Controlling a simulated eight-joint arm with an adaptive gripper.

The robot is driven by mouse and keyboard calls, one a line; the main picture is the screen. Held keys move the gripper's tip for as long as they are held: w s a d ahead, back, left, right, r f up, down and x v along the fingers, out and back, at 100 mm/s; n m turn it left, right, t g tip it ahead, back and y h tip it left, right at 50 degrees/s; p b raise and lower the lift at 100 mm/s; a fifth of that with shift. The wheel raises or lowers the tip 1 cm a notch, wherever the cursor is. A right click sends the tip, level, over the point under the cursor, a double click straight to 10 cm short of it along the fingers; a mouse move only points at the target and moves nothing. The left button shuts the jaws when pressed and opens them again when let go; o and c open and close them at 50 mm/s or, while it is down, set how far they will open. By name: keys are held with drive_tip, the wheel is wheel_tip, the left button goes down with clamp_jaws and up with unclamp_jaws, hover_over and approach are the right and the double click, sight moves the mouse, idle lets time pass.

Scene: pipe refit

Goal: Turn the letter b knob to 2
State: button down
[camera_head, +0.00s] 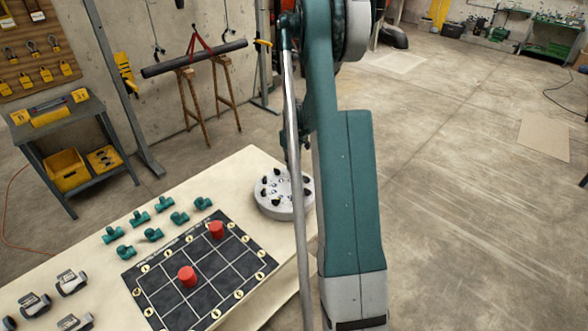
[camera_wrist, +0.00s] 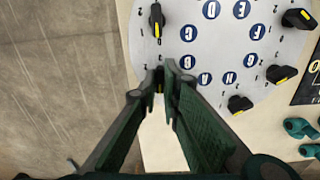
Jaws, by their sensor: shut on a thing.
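The round pale knob disc (camera_head: 270,207) stands on the table, partly hidden by my arm in the head view. In the wrist view the disc (camera_wrist: 222,45) carries blue lettered circles and black knobs with yellow marks. My gripper (camera_wrist: 167,76) is shut on a black knob (camera_wrist: 159,87) near the disc's lower left edge. The fingers cover most of that knob, and I cannot read its letter or number surely. Other knobs stand at the upper left (camera_wrist: 157,20), upper right (camera_wrist: 298,19), right (camera_wrist: 281,74) and lower right (camera_wrist: 240,104), clear of the fingers. My gripper is hidden in the head view.
A black grid board (camera_head: 204,269) with two red cylinders (camera_head: 187,276) lies left of the disc. Several teal pipe fittings (camera_head: 153,234) and grey valve parts (camera_head: 70,283) lie further left. Open floor (camera_head: 455,210) is right of my arm.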

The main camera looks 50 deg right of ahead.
drive_tip(key=m+b, duration=0.3)
drive_tip(key=m, duration=0.2)
drive_tip(key=shift+f, duration=0.1)
drive_tip(key=m+b, duration=0.2)
drive_tip(key=m, duration=0.4)
drive_tip(key=shift+m, duration=0.3)
drive_tip(key=m+b, duration=0.2)
drive_tip(key=m, duration=0.3)
drive_tip(key=m+b, duration=0.1)
drive_tip(key=m, duration=0.5)
drive_tip(key=shift+m, duration=0.3)
drive_tip(key=c, duration=2.6)
unclamp_jaws()
drive_tip(key=shift+o, duration=0.2)
drive_tip(key=shift+r, duration=0.2)
